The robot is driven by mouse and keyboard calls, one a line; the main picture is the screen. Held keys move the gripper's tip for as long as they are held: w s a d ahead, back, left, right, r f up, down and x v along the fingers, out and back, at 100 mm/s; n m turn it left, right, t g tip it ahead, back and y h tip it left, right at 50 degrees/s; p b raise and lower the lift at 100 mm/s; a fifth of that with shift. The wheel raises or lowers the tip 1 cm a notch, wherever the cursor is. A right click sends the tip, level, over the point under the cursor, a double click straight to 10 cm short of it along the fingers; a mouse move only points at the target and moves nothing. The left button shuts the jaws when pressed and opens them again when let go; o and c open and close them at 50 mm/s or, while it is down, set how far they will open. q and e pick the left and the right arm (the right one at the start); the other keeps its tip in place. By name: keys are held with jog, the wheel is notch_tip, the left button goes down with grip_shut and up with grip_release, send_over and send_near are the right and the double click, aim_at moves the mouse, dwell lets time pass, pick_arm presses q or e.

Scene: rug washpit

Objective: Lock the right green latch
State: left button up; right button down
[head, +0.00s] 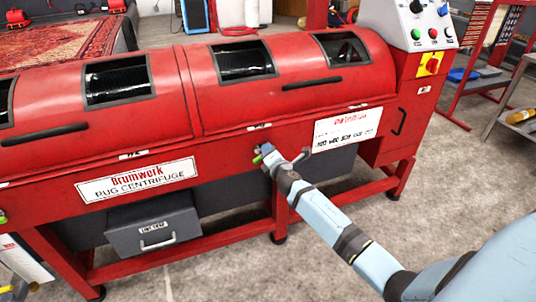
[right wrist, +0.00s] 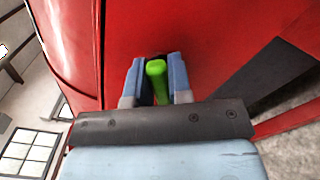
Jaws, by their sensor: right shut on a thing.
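The red rug centrifuge (head: 225,120) fills the middle of the head view with its lids down. The right green latch (head: 257,159) is on its front face, below the lid seam. My right gripper (head: 266,155) is at this latch, coming from the lower right. In the right wrist view the green latch handle (right wrist: 157,75) stands between the two fingers of my right gripper (right wrist: 157,82), which is shut on it. The latch's base is hidden behind the gripper. Another green latch (head: 2,217) shows at the far left edge. My left gripper is not in view.
A control box (head: 415,25) with buttons tops the machine's right end. A grey drawer (head: 153,227) hangs below the machine, left of my right arm. A shelf rack (head: 515,110) stands at the right. The concrete floor in front is mostly clear.

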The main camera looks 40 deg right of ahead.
jog(key=m, duration=0.2)
jog(key=shift+d+f+m, duration=0.1)
jog(key=shift+f+m, duration=0.25)
jog(key=shift+m, duration=0.05)
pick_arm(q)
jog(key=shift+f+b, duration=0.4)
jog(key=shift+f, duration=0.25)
pick_arm(e)
jog(key=shift+f+m, duration=0.25)
jog(key=shift+m, duration=1.35)
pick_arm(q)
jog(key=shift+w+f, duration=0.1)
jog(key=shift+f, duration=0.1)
pick_arm(e)
jog(key=c, duration=1)
grip_release()
jog(key=shift+c, duration=0.2)
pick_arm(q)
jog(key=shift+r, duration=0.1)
pick_arm(e)
jog(key=shift+s, duration=0.1)
